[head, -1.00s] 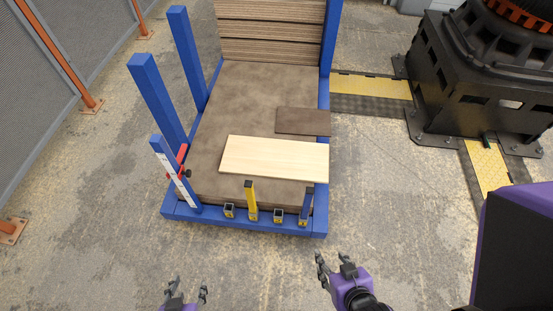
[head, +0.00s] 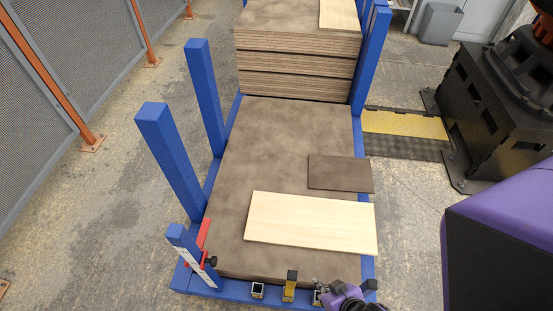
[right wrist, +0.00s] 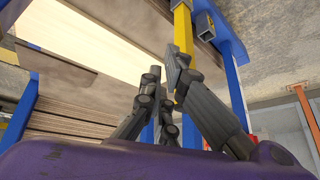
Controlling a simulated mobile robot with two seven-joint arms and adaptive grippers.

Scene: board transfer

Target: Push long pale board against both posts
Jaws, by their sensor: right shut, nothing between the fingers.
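The long pale board (head: 312,222) lies flat on the brown deck, its right end reaching the blue frame's right side. It also shows in the right wrist view (right wrist: 110,42). My left gripper is out of view.
A small dark board (head: 338,172) lies behind the pale one. Stacked brown boards (head: 297,65) stand at the back, with another pale piece (head: 338,13) on top. Tall blue posts (head: 170,150) and a red clamp (head: 203,243) line the left side. The left deck is clear.

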